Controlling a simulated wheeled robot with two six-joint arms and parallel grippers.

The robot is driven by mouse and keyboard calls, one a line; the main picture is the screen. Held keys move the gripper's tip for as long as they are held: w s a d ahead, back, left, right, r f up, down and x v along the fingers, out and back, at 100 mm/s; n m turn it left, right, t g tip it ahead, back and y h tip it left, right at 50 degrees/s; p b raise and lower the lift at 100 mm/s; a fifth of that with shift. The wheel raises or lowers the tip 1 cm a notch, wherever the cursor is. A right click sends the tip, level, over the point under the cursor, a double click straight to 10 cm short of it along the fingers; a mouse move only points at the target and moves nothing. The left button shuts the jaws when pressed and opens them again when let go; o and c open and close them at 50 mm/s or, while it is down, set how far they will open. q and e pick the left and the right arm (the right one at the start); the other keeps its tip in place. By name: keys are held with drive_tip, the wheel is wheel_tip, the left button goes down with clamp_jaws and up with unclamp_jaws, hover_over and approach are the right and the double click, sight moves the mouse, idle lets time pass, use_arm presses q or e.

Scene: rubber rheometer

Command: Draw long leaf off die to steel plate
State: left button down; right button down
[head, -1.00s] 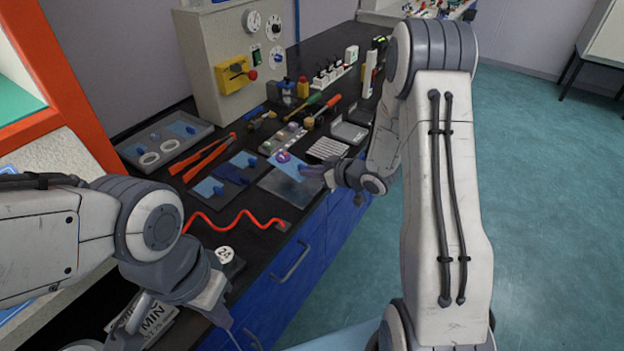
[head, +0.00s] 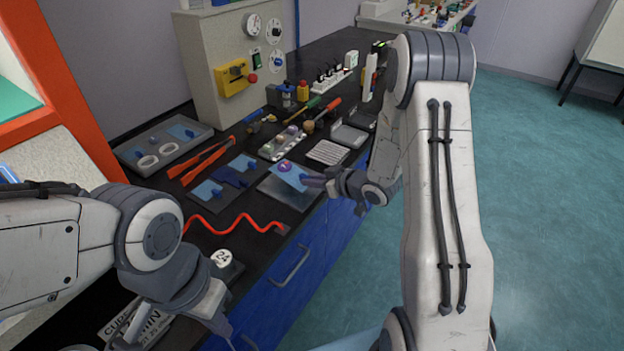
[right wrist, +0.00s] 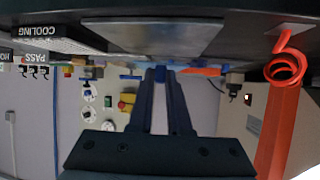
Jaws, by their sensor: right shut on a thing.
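A light blue leaf (head: 287,170) with a round purple spot lies at or just above the far part of the grey steel plate (head: 289,196). My right gripper (head: 311,183) is at the leaf's near right side, over the plate. In the right wrist view its fingers (right wrist: 160,80) are closed on a small blue tab (right wrist: 160,73), and the plate (right wrist: 150,36) shows beyond them. Whether the leaf touches the plate is hard to tell. I cannot single out the die. My left gripper (head: 232,334) is low at the bench's front edge, partly cut off, with nothing visible in it.
A dark mat with light blue leaves (head: 208,192) lies left of the plate. Behind are orange tongs (head: 203,160), a grey tray with white rings (head: 125,152) and a sample rack (head: 285,143). A red coiled cord (head: 225,225) runs in front. A ribbed block (head: 328,152) sits right.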

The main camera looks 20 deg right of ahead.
sight(312, 197)
drive_tip(key=shift+f+b, duration=1.15)
drive_tip(key=shift+f, duration=0.55)
drive_tip(key=c, duration=0.8)
unclamp_jaws()
drive_tip(key=shift+s+d+r+p, duration=0.55)
drive_tip(key=shift+s+r+p, duration=0.05)
drive_tip(key=shift+r+p, duration=0.1)
drive_tip(key=shift+w+d+p+v, duration=0.15)
drive_tip(key=shift+p+v, duration=0.6)
drive_tip(key=shift+v, duration=0.5)
drive_tip(key=shift+w+d+p+v, duration=0.15)
drive_tip(key=shift+p+v, duration=0.55)
drive_tip(key=shift+v, duration=0.6)
drive_tip(key=shift+r, duration=0.1)
